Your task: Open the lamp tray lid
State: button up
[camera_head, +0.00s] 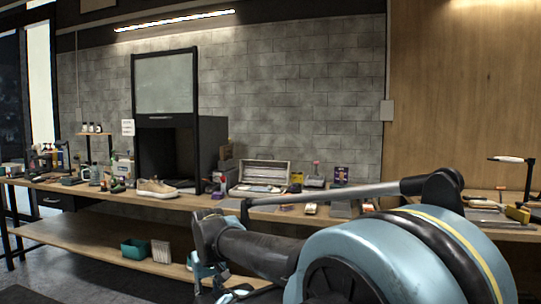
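My arm fills the lower right foreground. My gripper (213,280) hangs low at the end of the arm, in front of the lower shelf and well below and nearer than the case. It touches nothing that I can make out. Its fingers are too small and partly hidden by my arm to read.
A long wooden bench (100,190) runs along the wall, crowded with bottles and tools. A teal bin (135,248) stands on the lower shelf (75,236). The floor at lower left is clear.

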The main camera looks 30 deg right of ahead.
aim_at(255, 171)
jog(key=z, duration=1.15)
jog(key=i, duration=0.5)
jog(key=u, duration=0.05)
